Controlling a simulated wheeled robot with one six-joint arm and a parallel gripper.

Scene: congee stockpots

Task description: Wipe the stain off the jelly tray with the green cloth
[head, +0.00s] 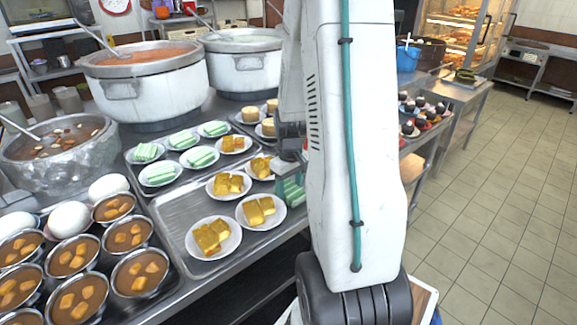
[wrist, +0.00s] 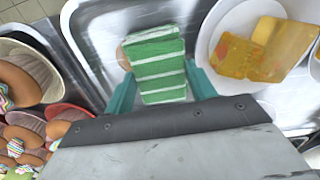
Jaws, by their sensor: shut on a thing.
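My gripper (wrist: 160,78) is shut on the green cloth (wrist: 158,60), which looks like a folded bundle with green and white stripes. In the head view the cloth (head: 293,191) shows at the right edge of the jelly tray (head: 180,208), partly hidden by my arm. The metal tray (wrist: 92,32) lies under the cloth in the wrist view; I cannot tell whether they touch. A brownish patch, likely the stain (wrist: 122,58), shows just left of the cloth, partly covered by it. A plate of yellow jelly (wrist: 250,50) stands close to the right finger.
Plates of yellow jelly (head: 212,238) stand on the tray, with green striped pieces (head: 160,174) on plates behind. Dessert cups (head: 140,272) crowd the left, and large stockpots (head: 145,85) stand at the back. Cups with doughnuts (wrist: 25,125) lie left in the wrist view.

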